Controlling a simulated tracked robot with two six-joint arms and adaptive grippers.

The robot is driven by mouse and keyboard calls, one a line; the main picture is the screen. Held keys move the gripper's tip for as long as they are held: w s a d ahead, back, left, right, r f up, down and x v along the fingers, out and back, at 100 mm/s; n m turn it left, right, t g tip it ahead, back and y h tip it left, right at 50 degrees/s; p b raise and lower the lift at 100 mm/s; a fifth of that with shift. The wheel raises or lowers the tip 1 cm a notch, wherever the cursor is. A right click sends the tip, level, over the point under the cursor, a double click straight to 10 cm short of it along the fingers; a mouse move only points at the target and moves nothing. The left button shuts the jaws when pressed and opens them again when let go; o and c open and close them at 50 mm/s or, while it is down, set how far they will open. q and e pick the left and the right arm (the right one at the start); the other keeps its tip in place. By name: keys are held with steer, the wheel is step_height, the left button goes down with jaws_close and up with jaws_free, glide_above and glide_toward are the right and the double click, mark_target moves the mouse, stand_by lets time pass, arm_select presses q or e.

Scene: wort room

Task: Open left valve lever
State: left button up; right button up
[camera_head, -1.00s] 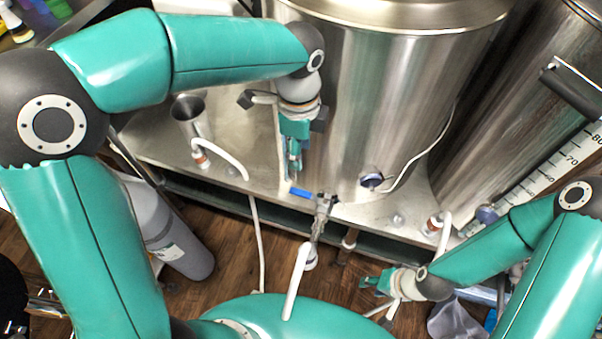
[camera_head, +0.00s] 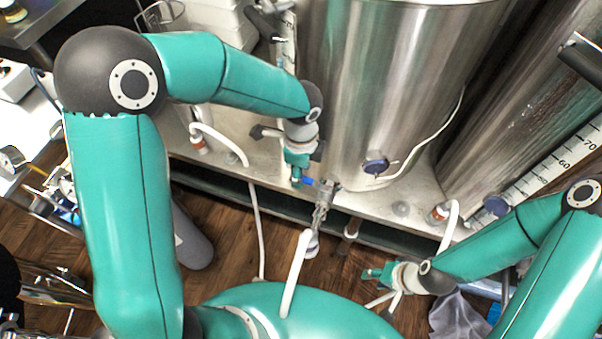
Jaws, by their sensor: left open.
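The blue valve lever (camera_head: 309,181) is a small handle on the metal valve (camera_head: 326,190) at the lower front of the large steel kettle (camera_head: 385,100). Most of the lever's left part is hidden by my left gripper. My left gripper (camera_head: 296,182) points down and is open, with its fingertips right at the lever's left end. I cannot tell whether the fingers touch the lever or stand around it. My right gripper (camera_head: 372,274) is at the lower right, well away from the lever, and its finger opening is too small to make out.
A white hose (camera_head: 297,275) hangs below the valve. A second steel vessel (camera_head: 535,90) with a printed scale stands to the right. A steel shelf edge (camera_head: 240,160) runs below the kettle. A grey gas cylinder (camera_head: 192,240) stands on the wooden floor at left.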

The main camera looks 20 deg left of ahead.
arm_select(q)
steer(key=shift+f, duration=0.65)
jaws_close()
